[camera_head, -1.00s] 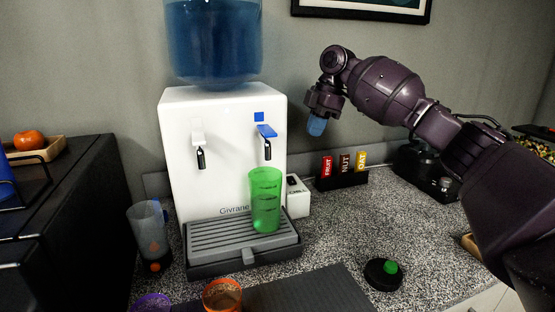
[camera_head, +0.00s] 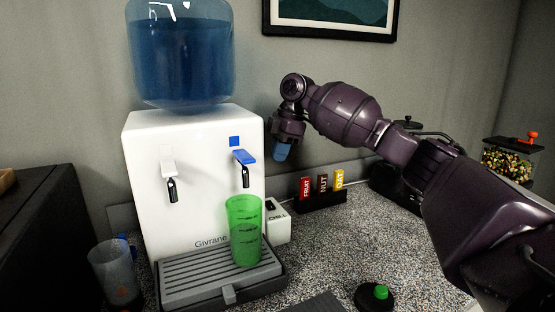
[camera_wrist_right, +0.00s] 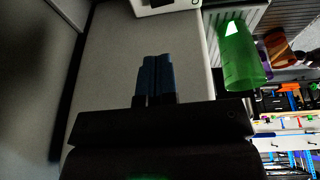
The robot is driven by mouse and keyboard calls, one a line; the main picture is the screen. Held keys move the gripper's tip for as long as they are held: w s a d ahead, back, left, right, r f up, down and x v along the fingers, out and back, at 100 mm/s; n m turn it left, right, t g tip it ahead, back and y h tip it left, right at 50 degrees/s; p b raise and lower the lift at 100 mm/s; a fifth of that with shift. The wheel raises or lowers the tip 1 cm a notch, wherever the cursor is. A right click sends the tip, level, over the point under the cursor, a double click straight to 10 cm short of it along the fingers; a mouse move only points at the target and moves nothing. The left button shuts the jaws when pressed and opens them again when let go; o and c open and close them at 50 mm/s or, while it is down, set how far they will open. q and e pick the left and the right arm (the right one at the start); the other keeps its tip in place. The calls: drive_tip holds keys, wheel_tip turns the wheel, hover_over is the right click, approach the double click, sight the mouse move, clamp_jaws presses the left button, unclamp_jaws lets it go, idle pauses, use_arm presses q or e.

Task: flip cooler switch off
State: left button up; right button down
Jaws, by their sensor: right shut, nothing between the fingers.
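The white water cooler (camera_head: 195,215) stands on the counter with a blue bottle (camera_head: 185,60) on top. A small white box labelled "CHILL" (camera_head: 278,230) with a dark switch (camera_head: 270,205) sits at its right side. I cannot tell the switch's position. My right gripper (camera_head: 283,152) points down, above the box and just right of the cooler. Its blue fingers are shut and empty, as the wrist view also shows (camera_wrist_right: 156,76). The box's white corner (camera_wrist_right: 165,5) seems to show at the top there. My left gripper is out of view.
A green cup (camera_head: 244,232) stands on the drip tray (camera_head: 190,285). A rack of fruit, nut and oat bars (camera_head: 321,198) is right of the box. A clear cup (camera_head: 113,270) is at left. A green button (camera_head: 381,292) is on the front counter.

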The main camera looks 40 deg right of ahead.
sight(270, 202)
drive_tip(key=x, duration=0.3)
drive_tip(key=b+x, duration=0.1)
drive_tip(key=x, duration=0.3)
drive_tip(key=d+b+x, duration=0.1)
drive_tip(key=x, duration=0.2)
drive_tip(key=shift+a+f, duration=0.1)
drive_tip(key=shift+f, duration=0.25)
drive_tip(key=shift+w+f, duration=0.15)
drive_tip(key=shift+f, duration=0.5)
